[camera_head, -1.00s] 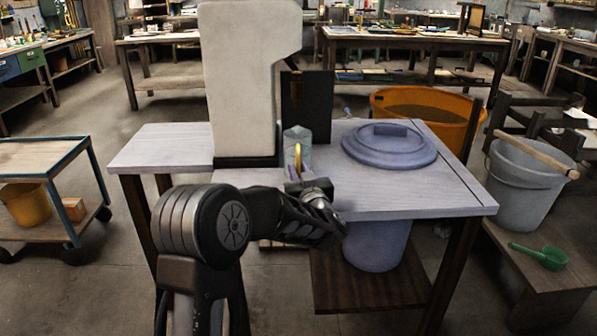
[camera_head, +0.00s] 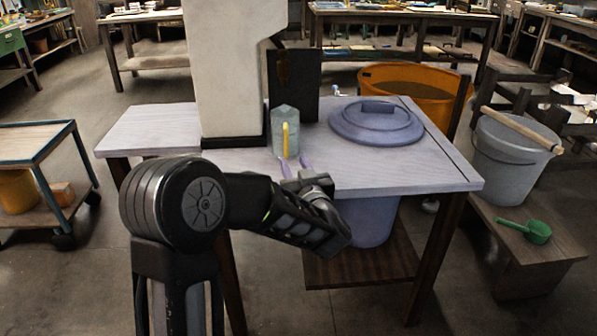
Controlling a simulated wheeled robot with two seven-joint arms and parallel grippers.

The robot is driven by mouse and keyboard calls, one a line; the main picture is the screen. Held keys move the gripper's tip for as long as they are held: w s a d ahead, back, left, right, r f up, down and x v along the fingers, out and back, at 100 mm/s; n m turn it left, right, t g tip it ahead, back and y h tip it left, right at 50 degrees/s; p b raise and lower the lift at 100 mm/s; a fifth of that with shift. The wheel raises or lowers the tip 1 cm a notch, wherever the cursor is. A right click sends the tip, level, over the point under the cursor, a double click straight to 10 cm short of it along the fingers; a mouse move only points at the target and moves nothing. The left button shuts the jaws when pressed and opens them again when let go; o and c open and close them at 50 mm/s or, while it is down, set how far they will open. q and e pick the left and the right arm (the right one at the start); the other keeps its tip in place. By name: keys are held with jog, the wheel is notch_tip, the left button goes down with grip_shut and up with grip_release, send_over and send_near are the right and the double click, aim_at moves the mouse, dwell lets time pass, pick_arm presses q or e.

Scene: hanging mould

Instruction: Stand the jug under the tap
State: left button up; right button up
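The jug (camera_head: 279,138), a grey-green vessel with a yellow handle (camera_head: 286,140), stands upright on the pale table, its handle facing me. My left gripper (camera_head: 295,168) is on the near side of the jug, its two purple fingers spread apart with nothing between them. The fingertips are close to the jug's base; whether they touch it I cannot tell. A small brownish part (camera_head: 282,68) shows against a dark panel (camera_head: 302,85) above and behind the jug; I cannot tell if it is the tap. My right gripper is out of view.
A tall white block (camera_head: 228,70) on a dark base stands left of the jug. A round blue-grey lid (camera_head: 376,124) lies to the right on the table (camera_head: 420,178). An orange tub (camera_head: 440,90) is behind, and a grey bucket (camera_head: 505,165) stands on the right.

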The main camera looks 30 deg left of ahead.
pick_arm(q)
jog(key=v, duration=0.3)
jog(key=shift+s+d, duration=0.3)
jog(key=shift+a, duration=0.1)
dwell(0.3)
